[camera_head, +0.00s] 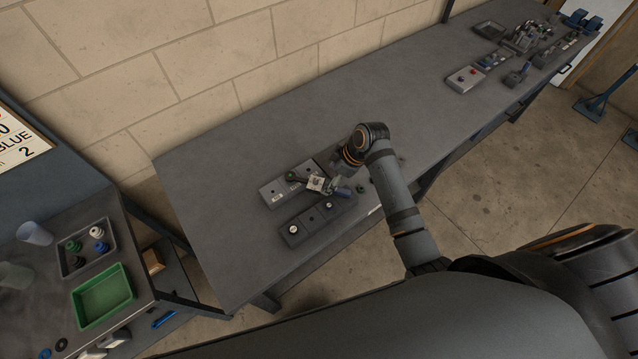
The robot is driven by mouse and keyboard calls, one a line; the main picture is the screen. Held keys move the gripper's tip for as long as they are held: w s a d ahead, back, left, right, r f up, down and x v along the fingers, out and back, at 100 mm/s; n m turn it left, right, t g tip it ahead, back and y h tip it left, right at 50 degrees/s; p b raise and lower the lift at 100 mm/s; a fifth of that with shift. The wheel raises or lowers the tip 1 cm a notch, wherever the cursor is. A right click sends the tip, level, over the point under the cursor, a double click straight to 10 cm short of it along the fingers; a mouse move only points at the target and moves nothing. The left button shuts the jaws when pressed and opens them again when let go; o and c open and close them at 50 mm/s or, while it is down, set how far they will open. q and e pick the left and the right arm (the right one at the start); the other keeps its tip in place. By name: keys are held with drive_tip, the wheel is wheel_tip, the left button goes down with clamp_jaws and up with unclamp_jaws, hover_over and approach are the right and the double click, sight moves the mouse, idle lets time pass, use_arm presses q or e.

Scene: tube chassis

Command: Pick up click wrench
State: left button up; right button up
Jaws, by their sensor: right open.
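A small tool that looks like the click wrench (292,176) lies across a grey fixture block on the long bench; its dark round end with a green mark shows at the left. A blue piece (343,192) shows to the right, but I cannot tell whether it belongs to the same tool. My right gripper (326,184) is open, pointing down over the fixture beside the tool. It hides part of the tool, and contact cannot be made out. My left gripper is out of view.
The grey fixture block (272,194) has a second block (305,226) in front of it. The bench (210,215) is clear to the left. A side table with a green tray (104,297) stands at lower left. A grey box (466,79) and several parts sit at the far right.

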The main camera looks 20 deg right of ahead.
sight(321, 184)
drive_tip(key=shift+w+a+f, duration=0.15)
drive_tip(key=shift+a+f, duration=0.05)
drive_tip(key=shift+f, duration=0.1)
drive_tip(key=shift+a+f+p, duration=0.15)
drive_tip(key=shift+p, duration=0.2)
drive_tip(key=p+x, duration=0.1)
drive_tip(key=x, duration=0.2)
drive_tip(key=shift+w+a+f, duration=0.2)
drive_tip(key=shift+w+f, duration=0.05)
drive_tip(key=shift+f, duration=0.05)
drive_tip(key=shift+w+a+f, duration=0.1)
drive_tip(key=shift+f, duration=0.35)
clamp_jaws()
